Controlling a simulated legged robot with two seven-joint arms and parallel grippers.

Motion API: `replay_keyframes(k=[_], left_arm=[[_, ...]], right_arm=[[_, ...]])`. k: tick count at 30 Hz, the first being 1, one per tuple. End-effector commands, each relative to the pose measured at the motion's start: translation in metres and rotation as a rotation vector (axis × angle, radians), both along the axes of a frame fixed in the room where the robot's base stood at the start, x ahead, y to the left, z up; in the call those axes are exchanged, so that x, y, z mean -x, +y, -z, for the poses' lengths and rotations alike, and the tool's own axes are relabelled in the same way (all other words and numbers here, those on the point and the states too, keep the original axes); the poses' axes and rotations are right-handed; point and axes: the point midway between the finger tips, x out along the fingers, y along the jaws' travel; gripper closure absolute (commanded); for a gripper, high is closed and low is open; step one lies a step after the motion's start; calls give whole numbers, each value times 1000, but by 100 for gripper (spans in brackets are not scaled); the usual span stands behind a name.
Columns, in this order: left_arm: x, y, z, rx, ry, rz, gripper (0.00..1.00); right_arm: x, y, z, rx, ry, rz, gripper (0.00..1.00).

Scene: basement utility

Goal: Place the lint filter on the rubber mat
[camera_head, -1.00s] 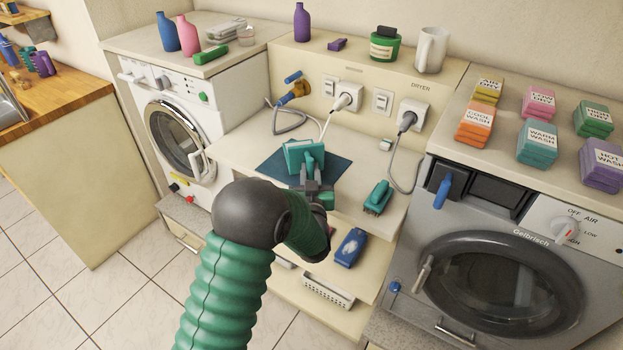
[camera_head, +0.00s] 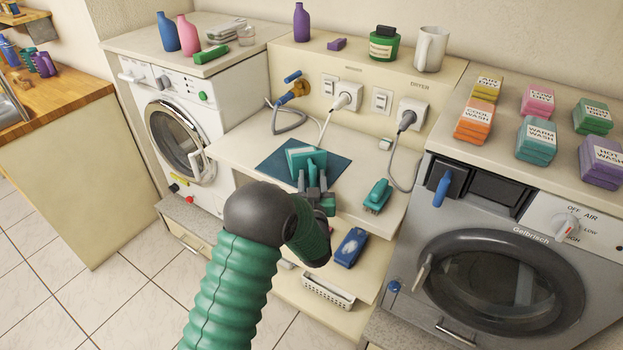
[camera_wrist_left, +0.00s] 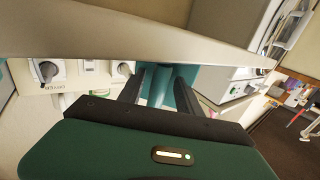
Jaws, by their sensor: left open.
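The teal lint filter (camera_head: 303,156) is over the dark blue rubber mat (camera_head: 272,162) on the low counter and appears to rest on it, tilted; its underside is hidden. My left gripper (camera_head: 313,178) is open at the filter's near side. In the left wrist view its two dark fingers (camera_wrist_left: 160,88) stand apart with a teal piece of the lint filter (camera_wrist_left: 180,80) between and behind them. I cannot tell whether a finger touches it. My right gripper is not in view.
Cables and hoses (camera_head: 325,130) hang behind the mat. A washer (camera_head: 180,140) stands left and a grey dryer (camera_head: 495,270) right.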

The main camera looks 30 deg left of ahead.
Motion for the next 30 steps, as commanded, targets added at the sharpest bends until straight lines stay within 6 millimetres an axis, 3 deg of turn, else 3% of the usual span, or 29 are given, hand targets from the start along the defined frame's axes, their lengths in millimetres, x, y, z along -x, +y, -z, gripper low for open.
replay_keyframes(k=[5,18,23,26,30], left_arm=[[3,-2,-3,0,1,1,59],[90,-52,-2,1,3,4,59],[103,-59,-2,7,9,7,59],[100,-69,5,67,80,61,59],[112,-106,35,223,364,237,59]], right_arm=[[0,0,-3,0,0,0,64],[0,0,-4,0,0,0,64],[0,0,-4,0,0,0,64],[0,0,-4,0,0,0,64],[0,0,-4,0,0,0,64]])
